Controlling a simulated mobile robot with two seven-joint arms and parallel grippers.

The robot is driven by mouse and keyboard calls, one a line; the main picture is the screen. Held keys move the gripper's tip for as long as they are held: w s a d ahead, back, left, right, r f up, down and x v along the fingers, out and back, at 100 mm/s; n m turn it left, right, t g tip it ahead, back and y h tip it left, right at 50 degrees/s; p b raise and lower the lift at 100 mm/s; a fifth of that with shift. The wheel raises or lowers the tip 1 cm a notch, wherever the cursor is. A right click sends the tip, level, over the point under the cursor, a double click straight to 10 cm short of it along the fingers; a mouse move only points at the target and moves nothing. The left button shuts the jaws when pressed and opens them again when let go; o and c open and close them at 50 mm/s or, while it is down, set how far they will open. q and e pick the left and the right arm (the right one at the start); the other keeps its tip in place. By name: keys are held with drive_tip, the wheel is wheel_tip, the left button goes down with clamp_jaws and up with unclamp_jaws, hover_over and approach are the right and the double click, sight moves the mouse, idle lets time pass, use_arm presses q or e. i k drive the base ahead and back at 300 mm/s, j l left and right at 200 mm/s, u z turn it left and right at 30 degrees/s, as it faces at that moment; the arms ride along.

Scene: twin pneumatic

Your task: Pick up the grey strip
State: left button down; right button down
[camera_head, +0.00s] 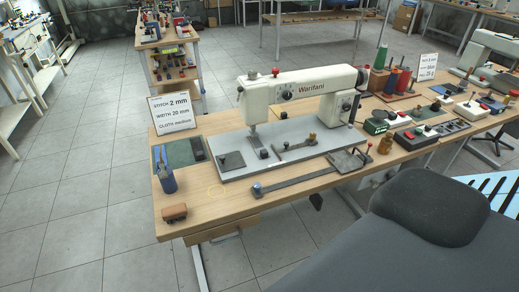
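A long narrow grey strip (301,181) lies on the wooden table in front of the sewing machine. It runs from a round blue-grey knob at its left end toward a dark square plate (346,161) on the right. I cannot tell whether the strip is loose or joined to these parts. The white sewing machine (310,85), marked "Warifani", stands on a light grey base plate (228,173) just behind it. Neither of my grippers is in view, and nothing is seen touching the strip.
On the wooden table (225,207) are a blue tool (166,172), a brown block (174,213), a green mat, a sign (174,112) and thread spools (398,80). A dark padded shape (430,205) fills the lower right. Tiled floor (80,215) is clear at left.

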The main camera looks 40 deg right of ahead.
sight(262, 152)
drive_tip(key=i+l+z, duration=0.1)
drive_tip(key=z, duration=1.5)
drive_tip(key=i+j, duration=0.2)
drive_tip(key=i, duration=0.25)
